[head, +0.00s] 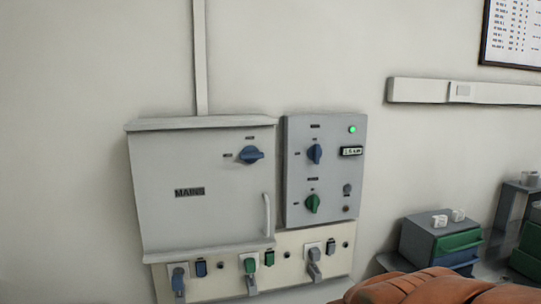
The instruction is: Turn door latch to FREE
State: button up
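A pale grey cabinet marked MAINS (160,215) hangs on the wall left of centre in the head view. Its door looks shut. A blue rotary knob (251,154), probably the door latch, sits at the door's upper right. Its grip lies roughly sideways. One small label (227,155) is left of the knob and another (250,138) is above it; both are too small to read, so I cannot tell which marks FREE. A vertical pull handle (267,214) is at the door's lower right. My gripper is not in view.
A grey panel (296,183) on the right has a blue knob (315,153), a green knob (313,203), a lit green lamp (351,129) and a small display (351,151). Sockets with plugs line the strip (218,283) below. A drawer unit (418,244) stands farther right.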

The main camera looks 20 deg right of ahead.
aim_at(250, 154)
jog(key=u, duration=0.5)
jog(key=k, duration=0.6)
jog(key=u, duration=0.8)
jog(key=i, duration=1.4)
jog(key=z, duration=0.7)
